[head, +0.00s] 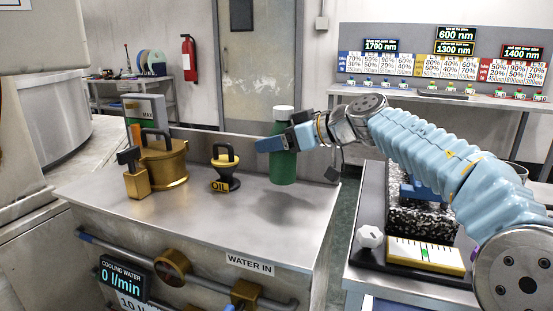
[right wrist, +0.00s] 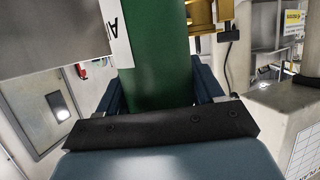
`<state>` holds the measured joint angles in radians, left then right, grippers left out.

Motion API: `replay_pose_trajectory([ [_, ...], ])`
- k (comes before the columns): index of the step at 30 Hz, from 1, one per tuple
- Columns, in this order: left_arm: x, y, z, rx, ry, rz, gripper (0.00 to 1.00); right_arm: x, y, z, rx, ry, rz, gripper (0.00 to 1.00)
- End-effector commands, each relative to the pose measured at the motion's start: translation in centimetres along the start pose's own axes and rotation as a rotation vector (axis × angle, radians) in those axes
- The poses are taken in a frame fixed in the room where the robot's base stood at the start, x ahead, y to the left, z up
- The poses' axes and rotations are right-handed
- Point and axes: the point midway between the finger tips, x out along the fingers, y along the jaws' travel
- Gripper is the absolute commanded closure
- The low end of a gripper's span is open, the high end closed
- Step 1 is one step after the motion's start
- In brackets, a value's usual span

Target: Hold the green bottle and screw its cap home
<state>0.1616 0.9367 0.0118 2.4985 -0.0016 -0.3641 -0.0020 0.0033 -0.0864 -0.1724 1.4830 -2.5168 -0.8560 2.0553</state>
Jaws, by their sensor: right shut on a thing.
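The green bottle (head: 283,167) stands upright near the right end of the steel bench top, a white cap (head: 284,113) on its top. How tightly the cap sits cannot be told. My right gripper (head: 277,143) comes in from the right and is shut around the bottle's upper body, just below the cap. In the right wrist view the green bottle (right wrist: 157,60) rises between the two dark blue fingers of the right gripper (right wrist: 157,88). The cap is not seen there. My left gripper is not in view.
A level gauge (head: 425,252) lies on the right-hand bench.

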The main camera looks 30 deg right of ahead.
Motion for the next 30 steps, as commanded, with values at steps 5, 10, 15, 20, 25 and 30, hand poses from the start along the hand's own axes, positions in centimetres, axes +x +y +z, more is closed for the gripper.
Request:
replay_pose_trajectory([
  [5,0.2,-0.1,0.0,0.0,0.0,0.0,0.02,0.2,0.1,0.2,0.0,0.001,0.0,1.0],
  [10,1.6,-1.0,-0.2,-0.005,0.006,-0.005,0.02,1.5,0.6,2.4,0.0,0.001,-0.002,1.0],
  [15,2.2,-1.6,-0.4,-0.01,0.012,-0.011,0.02,1.9,0.6,3.7,-0.001,0.002,0.001,1.0],
  [20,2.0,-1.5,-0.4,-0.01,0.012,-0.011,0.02,1.8,0.6,3.5,-0.001,0.002,0.001,1.0],
  [25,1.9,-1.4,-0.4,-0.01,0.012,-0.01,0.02,1.9,0.6,3.7,0.001,0.001,0.0,1.0],
  [30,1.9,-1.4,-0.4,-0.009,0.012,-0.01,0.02,2.0,0.6,3.8,0.001,0.0,-0.001,0.1],
])
